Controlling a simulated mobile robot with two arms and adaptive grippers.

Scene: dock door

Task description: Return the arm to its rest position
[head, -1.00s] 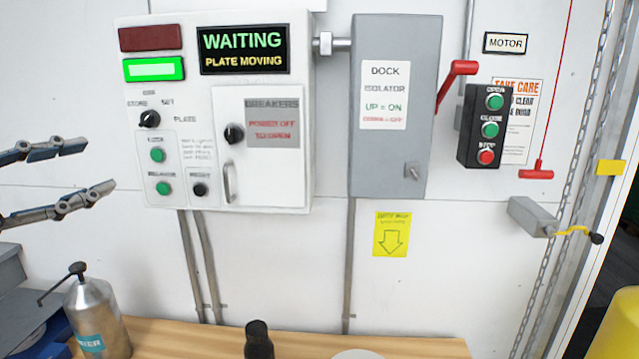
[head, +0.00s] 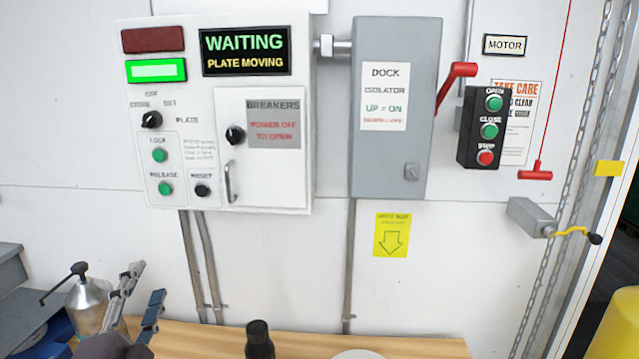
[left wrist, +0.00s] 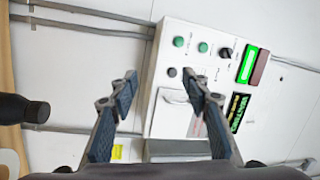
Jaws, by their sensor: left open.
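My left gripper (head: 139,298) is low at the left in the head view, in front of the metal bottle and the bench, its fingers pointing up and apart. A green lamp (head: 156,71) is lit below a dark red one (head: 152,40). My right gripper is not in view.
The metal pump bottle (head: 86,306) stands at the lower left, partly hidden by my gripper. A dark bottle (head: 259,341) stands on the wooden bench (head: 310,343). The grey isolator (head: 395,165), motor buttons (head: 485,128) and yellow-handled crank (head: 532,217) are on the wall.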

